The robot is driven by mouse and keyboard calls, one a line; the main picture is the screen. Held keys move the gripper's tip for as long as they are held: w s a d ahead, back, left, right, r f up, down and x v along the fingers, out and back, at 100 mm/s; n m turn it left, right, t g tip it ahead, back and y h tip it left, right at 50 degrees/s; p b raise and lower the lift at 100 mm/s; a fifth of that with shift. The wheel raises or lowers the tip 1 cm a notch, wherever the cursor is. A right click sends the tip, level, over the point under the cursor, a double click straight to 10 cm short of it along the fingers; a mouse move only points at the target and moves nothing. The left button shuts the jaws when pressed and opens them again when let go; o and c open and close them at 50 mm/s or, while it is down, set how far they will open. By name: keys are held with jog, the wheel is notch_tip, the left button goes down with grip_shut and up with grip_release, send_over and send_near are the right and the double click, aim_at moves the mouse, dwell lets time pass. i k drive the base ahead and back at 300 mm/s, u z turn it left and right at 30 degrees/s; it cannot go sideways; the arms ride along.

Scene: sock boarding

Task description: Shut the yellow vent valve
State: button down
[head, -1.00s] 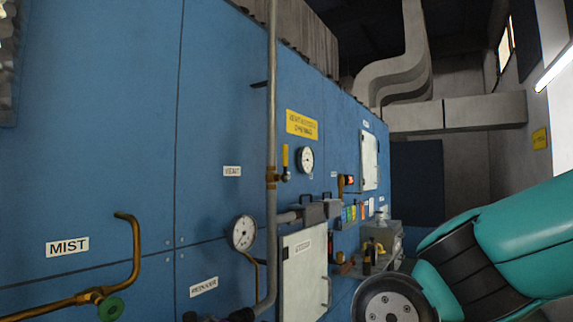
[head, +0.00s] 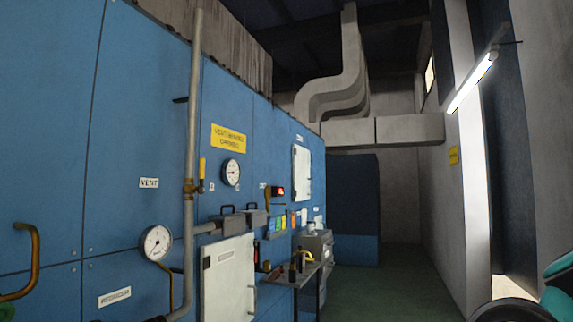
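The yellow vent valve handle (head: 202,168) is on the blue machine wall in the head view, left of centre. It stands upright, just right of the grey vertical pipe, above a small brass fitting (head: 201,188). A "VENT" label (head: 149,183) is to the left of the pipe. My gripper is not in view; only a teal and black part of my arm shows at the bottom right corner, well away from the valve.
A yellow sign (head: 229,137) and a round gauge (head: 231,172) are near the valve. The grey pipe (head: 193,100) runs up the wall. A white door (head: 228,280) and a small bench (head: 300,274) stand lower right. Green floor (head: 380,290) is clear along the aisle.

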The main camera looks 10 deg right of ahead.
aim_at(202, 189)
jog(key=z, duration=0.6)
jog(key=k, duration=0.8)
jog(key=z, duration=0.4)
jog(key=i, duration=0.7)
jog(key=u, duration=1.1)
jog(key=i, duration=1.3)
jog(key=u, duration=1.2)
jog(key=i, duration=0.2)
jog(key=u, duration=0.05)
